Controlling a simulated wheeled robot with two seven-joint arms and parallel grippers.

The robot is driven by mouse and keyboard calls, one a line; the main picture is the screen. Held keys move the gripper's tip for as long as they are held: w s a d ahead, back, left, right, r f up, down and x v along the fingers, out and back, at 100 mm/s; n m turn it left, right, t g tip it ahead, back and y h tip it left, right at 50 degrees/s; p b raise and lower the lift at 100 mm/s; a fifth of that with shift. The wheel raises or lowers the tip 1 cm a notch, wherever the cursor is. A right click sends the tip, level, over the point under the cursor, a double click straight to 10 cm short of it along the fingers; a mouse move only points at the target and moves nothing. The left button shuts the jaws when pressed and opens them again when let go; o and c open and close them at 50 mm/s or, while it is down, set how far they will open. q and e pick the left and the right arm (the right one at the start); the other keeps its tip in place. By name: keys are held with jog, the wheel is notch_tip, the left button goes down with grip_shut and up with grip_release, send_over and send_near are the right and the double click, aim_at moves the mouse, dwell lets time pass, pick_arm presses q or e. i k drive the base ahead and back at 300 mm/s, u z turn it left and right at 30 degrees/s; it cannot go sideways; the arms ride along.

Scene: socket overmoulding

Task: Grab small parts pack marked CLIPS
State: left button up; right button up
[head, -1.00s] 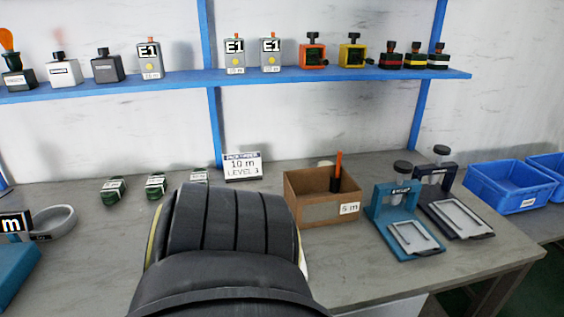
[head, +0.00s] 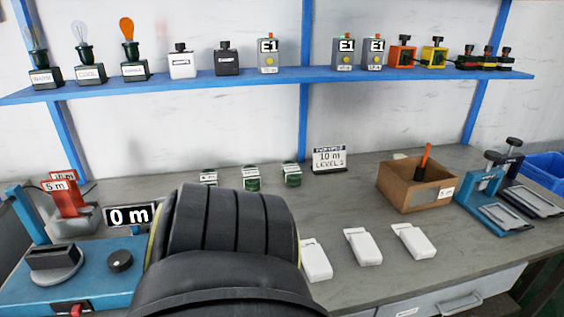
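No CLIPS marking is legible in the head view. Three white packs lie in a row on the grey bench: a left one (head: 317,262), partly hidden behind my dark ribbed arm link, a middle one (head: 363,247) and a right one (head: 413,241). No lettering shows on them. Three small dark green items with pale labels (head: 208,178) (head: 251,179) (head: 291,174) stand farther back, too small to read. Neither of my gripper's fingers shows; my own dark link fills the lower middle and hides part of the bench.
A blue shelf (head: 200,81) with bulbs and small boxes runs along the wall. A brown box (head: 405,196) and blue presses (head: 482,190) stand right. A sign (head: 329,158) stands at the back.

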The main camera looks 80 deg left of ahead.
aim_at(317, 267)
jog(key=k, duration=0.35)
jog(key=u, duration=2.35)
jog(key=i, duration=0.5)
jog(key=u, duration=0.05)
